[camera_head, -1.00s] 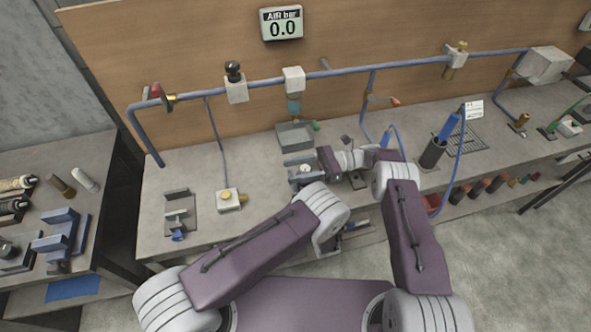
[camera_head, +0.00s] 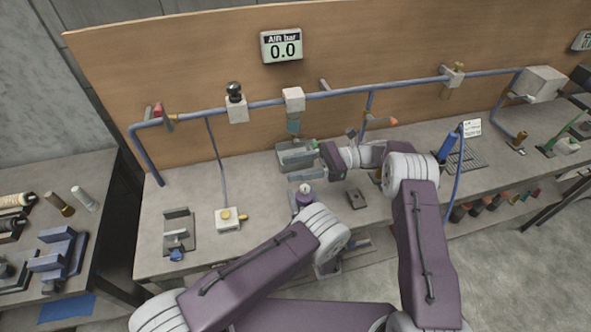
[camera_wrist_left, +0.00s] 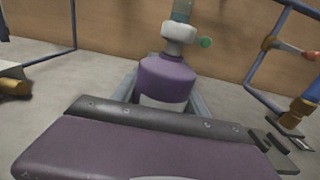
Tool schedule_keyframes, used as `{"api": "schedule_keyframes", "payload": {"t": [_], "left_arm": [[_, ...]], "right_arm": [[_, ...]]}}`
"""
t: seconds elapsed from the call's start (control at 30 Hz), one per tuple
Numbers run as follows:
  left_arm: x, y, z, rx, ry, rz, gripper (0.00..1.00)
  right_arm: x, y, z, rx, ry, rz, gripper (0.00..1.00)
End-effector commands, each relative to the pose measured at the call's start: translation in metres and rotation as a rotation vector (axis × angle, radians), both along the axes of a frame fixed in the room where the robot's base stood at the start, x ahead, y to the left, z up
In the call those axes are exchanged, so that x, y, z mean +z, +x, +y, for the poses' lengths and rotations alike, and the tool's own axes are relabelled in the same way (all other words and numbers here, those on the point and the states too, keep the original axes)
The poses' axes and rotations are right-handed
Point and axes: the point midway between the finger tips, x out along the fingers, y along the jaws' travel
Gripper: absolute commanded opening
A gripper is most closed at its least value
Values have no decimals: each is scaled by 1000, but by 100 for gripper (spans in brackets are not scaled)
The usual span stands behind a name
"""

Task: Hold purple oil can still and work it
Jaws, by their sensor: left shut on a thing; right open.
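The purple oil can (camera_wrist_left: 165,82) stands upright between the grey fingers of my left gripper (camera_wrist_left: 164,88), which is shut on it. In the head view the can (camera_head: 304,196) shows only in part, with its pale top facing up, and my left wrist hides the rest. My left gripper (camera_head: 304,203) is low over the front of the bench there. My right gripper (camera_head: 302,168) is open and empty, with its fingers pointing left. It appears just behind and above the can's top, apart from it.
A grey open box (camera_head: 297,156) is behind the right gripper, below a teal bowl (camera_head: 294,123) on the blue air pipe. A white valve block (camera_head: 228,218) and a grey clamp (camera_head: 178,232) are to the left. A small dark block (camera_head: 356,198) lies to the right.

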Motion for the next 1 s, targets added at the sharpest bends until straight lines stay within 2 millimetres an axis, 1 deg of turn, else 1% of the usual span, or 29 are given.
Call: {"api": "schedule_keyframes", "payload": {"t": [0.07, 0.13, 0.17, 0.2, 0.3, 0.4, 0.53, 0.67, 0.77, 0.87, 1.0], "left_arm": [[0, 0, 0, 0, 0, 0, 0], [0, 0, 0, 0, 0, 0, 0], [0, 0, 0, 0, 0, 0, 0], [0, 0, 0, 0, 0, 0, 0], [0, 0, 0, 0, 0, 0, 0], [0, 0, 0, 0, 0, 1, 0], [0, 0, 0, 0, 0, 0, 0], [0, 0, 0, 0, 0, 0, 0], [0, 0, 0, 0, 0, 0, 0], [0, 0, 0, 0, 0, 0, 0], [0, 0, 0, 0, 0, 0, 0]], "right_arm": [[-4, 1, -5, -19, 3, 2, 48], [-16, 5, -20, -84, 12, 9, 48], [-24, 6, -30, -127, 16, 9, 48], [-35, 8, -45, -190, 20, 11, 48], [-63, 5, -79, -341, 19, 9, 48], [-83, -3, -102, -452, 6, 4, 48], [-96, -11, -116, -522, -8, -2, 48], [-98, -12, -117, -530, -11, -4, 48], [-98, -10, -106, -525, -11, -4, 48], [-98, -6, -85, -522, -10, -4, 48], [-98, 2, -50, -522, -11, -4, 48]]}}
